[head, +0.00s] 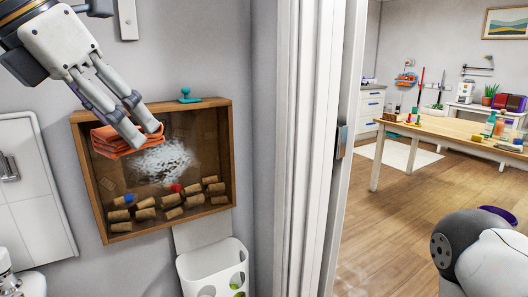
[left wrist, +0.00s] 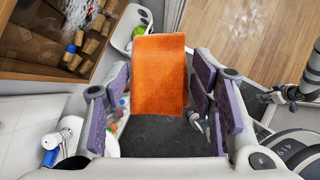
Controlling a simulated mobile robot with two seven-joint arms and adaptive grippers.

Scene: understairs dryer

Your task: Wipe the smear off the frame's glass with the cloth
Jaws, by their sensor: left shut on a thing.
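A shallow wooden frame (head: 227,150) with a glass front hangs on the wall in the head view. A whitish smear (head: 163,162) lies on the middle of its glass. My left gripper (head: 130,125) is shut on a folded orange cloth (head: 112,150) at the upper left of the frame, left of the smear. Whether the cloth touches the glass is unclear. In the left wrist view the cloth (left wrist: 160,75) sits between the fingers, and the frame (left wrist: 60,73) is at the upper left. What seems to be my right gripper (left wrist: 272,97) is small at the right there.
Several corks (head: 172,200) are behind the glass. A teal knob-like piece (head: 187,95) is on the frame's top edge. A white holed basket (head: 213,267) hangs below. A white doorway post (head: 305,150) stands to the right, with a wooden table (head: 450,128) in the room beyond.

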